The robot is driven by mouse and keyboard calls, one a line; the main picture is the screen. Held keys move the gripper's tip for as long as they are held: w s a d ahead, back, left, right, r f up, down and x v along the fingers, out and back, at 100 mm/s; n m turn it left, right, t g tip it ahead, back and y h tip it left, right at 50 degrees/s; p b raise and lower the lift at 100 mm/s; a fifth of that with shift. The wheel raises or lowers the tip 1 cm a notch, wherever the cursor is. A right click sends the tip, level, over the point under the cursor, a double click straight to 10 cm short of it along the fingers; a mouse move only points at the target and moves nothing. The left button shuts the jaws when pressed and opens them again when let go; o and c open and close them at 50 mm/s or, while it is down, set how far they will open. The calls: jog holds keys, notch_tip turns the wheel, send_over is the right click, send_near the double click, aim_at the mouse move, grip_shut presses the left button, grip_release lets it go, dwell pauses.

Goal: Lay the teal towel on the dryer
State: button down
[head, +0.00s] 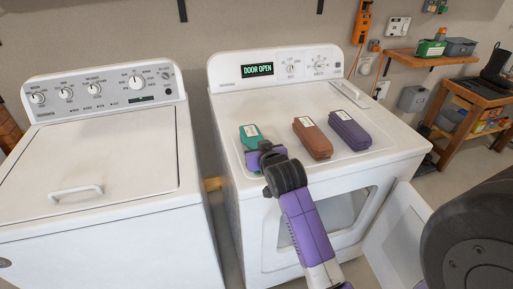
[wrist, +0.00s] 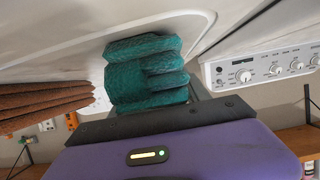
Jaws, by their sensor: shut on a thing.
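The folded teal towel (head: 250,134) is at the left of the dryer's white top (head: 395,148), with a pale label on it. My gripper (head: 262,155) reaches over the dryer's front edge and is shut on the towel's near end. The wrist view shows the towel's folded layers (wrist: 147,75) just beyond my purple gripper (wrist: 155,122), against the white dryer surface. My gripper hides the towel's near end in the head view. I cannot tell whether the towel rests fully on the top or is slightly raised. The dryer panel reads "DOOR OPEN".
A folded brown towel (head: 312,138) and a folded purple towel (head: 349,130) lie to the right on the dryer. The dryer door (head: 400,238) hangs open at the front. A white washer (head: 90,165) stands at the left, with a narrow gap between.

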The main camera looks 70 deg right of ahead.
jog(key=shift+f, duration=0.15)
jog(key=c, duration=0.5)
grip_release()
